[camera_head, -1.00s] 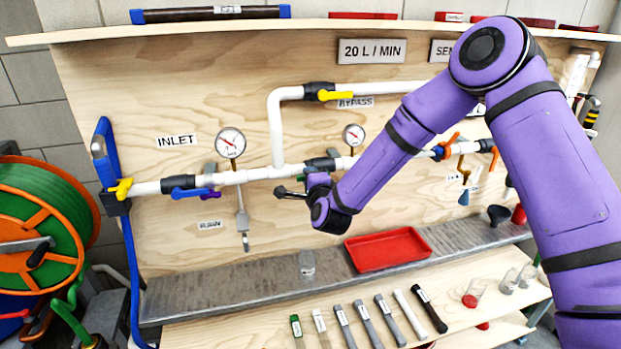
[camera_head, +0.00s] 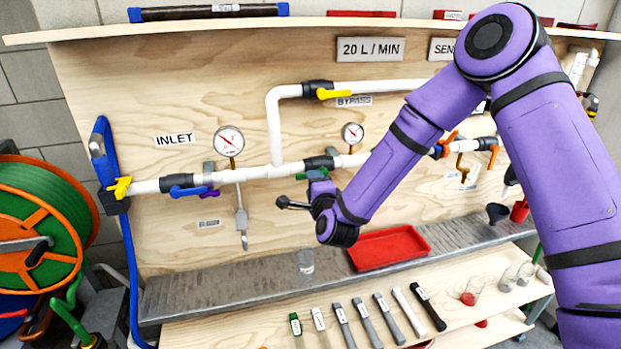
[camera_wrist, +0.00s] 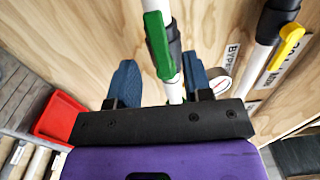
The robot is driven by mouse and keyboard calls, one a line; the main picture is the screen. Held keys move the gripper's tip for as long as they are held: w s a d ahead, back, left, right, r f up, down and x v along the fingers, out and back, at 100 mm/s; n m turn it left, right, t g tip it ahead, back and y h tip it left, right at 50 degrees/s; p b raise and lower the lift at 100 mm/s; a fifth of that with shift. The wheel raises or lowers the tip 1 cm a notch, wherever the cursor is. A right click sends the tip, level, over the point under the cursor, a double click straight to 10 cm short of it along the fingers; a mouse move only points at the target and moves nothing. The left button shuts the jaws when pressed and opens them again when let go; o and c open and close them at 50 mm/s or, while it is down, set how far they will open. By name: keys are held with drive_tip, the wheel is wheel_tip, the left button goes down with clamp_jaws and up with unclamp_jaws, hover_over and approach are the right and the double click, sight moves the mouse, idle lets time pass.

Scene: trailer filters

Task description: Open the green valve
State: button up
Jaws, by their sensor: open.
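The green valve handle (camera_wrist: 158,45) shows in the wrist view. It lies along the white pipe beside a dark valve body, just beyond my gripper. In the head view a small bit of green (camera_head: 318,173) shows on the pipe, mostly hidden by my wrist. My gripper (camera_wrist: 162,88) is open, with its two blue fingers apart on either side of the pipe's line in the picture. Nothing is held between them. I cannot tell whether a finger touches the pipe or handle. In the head view my wrist is in front of the board, below the pipe.
A blue handle (camera_head: 188,191) and a yellow inlet handle (camera_head: 121,188) are on the pipe at left. A yellow bypass handle (camera_head: 332,94) is above. Gauges (camera_head: 229,140) stand along the pipe. A red tray (camera_head: 388,248) and a clear cup (camera_head: 305,262) sit below.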

drive_tip(key=v, duration=0.6)
drive_tip(key=shift+w+r, duration=0.1)
drive_tip(key=s+d+r+n+g+h, duration=0.1)
drive_tip(key=s+d+r+n+g, duration=0.25)
drive_tip(key=d+r+n, duration=0.35)
drive_tip(key=s+d+r+n+g+h, duration=0.1)
drive_tip(key=s+d+r+n+g, duration=0.3)
drive_tip(key=d+r, duration=0.5)
drive_tip(key=s+d+r+n+g+h, duration=0.1)
drive_tip(key=s+d, duration=0.5)
drive_tip(key=s, duration=0.6)
drive_tip(key=s+d+r+n+g+h, duration=0.2)
drive_tip(key=s+d+r, duration=0.4)
drive_tip(key=s, duration=0.7)
drive_tip(key=shift+s+d+r+n+g, duration=0.25)
drive_tip(key=shift+d+n+g, duration=0.25)
drive_tip(key=shift+g, duration=0.35)
drive_tip(key=shift+w, duration=0.1)
